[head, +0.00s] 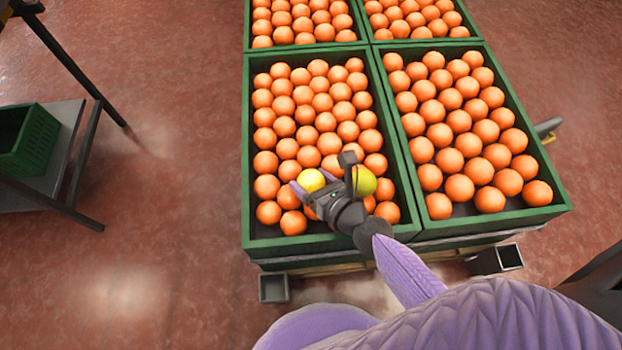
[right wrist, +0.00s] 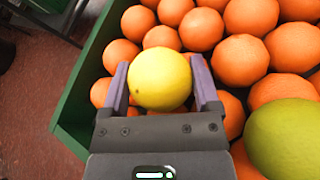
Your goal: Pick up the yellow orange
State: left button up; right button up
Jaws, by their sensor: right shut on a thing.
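The yellow orange (head: 311,180) is between the fingers of my right gripper (head: 313,182), over the near left crate. In the right wrist view the yellow orange (right wrist: 160,79) sits between the two purple fingers of the gripper (right wrist: 160,63), which is shut on it. Whether it is clear of the oranges beneath cannot be told. A second, greener yellow fruit (head: 366,181) lies right of the gripper, partly hidden behind it in the head view. It also shows at the right edge of the wrist view (right wrist: 285,138). My left gripper is not in view.
The near left green crate (head: 249,150) holds many orange fruits. Another full crate (head: 525,120) stands right of it, with more crates behind. A small green crate (head: 35,140) sits on a grey stand (head: 65,125) at left. Open red floor (head: 180,200) lies between.

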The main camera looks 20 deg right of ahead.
aim_at(312, 177)
jog(key=shift+c, duration=1.1)
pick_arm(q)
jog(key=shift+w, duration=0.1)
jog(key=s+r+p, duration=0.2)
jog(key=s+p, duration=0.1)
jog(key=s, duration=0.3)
pick_arm(e)
notch_tip(312, 177, up, 3)
pick_arm(q)
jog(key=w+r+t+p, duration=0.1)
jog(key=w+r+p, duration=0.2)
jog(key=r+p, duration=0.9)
jog(key=p, duration=0.2)
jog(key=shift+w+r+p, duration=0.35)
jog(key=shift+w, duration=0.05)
pick_arm(e)
notch_tip(312, 177, up, 15)
